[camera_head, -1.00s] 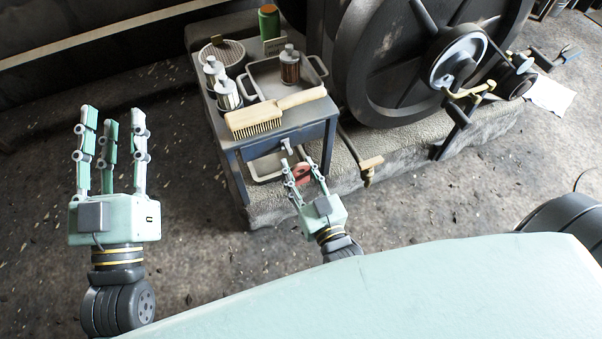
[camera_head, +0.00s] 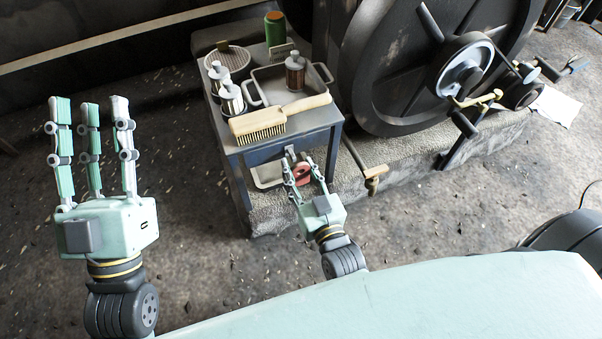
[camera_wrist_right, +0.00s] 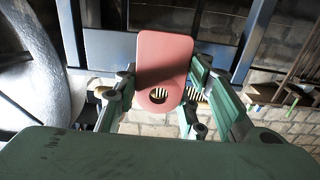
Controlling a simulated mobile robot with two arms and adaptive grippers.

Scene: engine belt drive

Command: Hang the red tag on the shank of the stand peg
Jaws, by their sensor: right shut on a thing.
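The red tag (camera_head: 301,175) is between the fingers of my right gripper (camera_head: 298,163), which is shut on it. In the right wrist view the tag (camera_wrist_right: 163,60) is a rounded plate with a round hole at its lower end, between the fingers (camera_wrist_right: 160,90). The gripper is in front of the blue-grey stand (camera_head: 290,145). A small light grey piece (camera_head: 289,151) at the stand's front may be the peg; I cannot tell for sure, nor whether the tag touches it. My left gripper (camera_head: 90,100) is open and empty, its fingers up, at the far left.
On the stand are a brush (camera_head: 280,118), a tray (camera_head: 266,80), metal canisters and a green can (camera_head: 275,28). A wooden-ended lever (camera_head: 375,172) stands to the right of my right gripper. A large flywheel (camera_head: 400,90) is behind it. The floor at left is free.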

